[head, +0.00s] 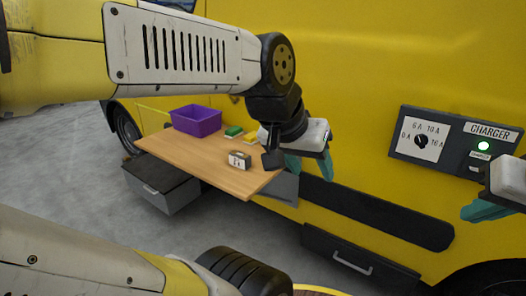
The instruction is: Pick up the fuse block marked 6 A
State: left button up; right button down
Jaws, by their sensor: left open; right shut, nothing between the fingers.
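A small grey block (238,160) with a pale, marked front face stands near the front edge of the wooden tabletop (195,160). Its marking is too small to read for sure. A green block (234,131) and a yellow block (250,138) lie further back; I see no readable marking on them. My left gripper (310,166) is open, with teal fingers, to the right of the grey block and apart from it. Part of the tabletop is hidden behind my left wrist. My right gripper (487,209) is shut and empty at the right edge, below the charger panel.
A purple bin (197,120) stands at the back left of the tabletop. A charger panel (455,142) with a dial and a lit green lamp is on the yellow vehicle side (370,60). A grey drawer (165,187) sticks out below the tabletop at left.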

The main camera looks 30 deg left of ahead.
aim_at(241, 160)
jog(key=u, duration=1.25)
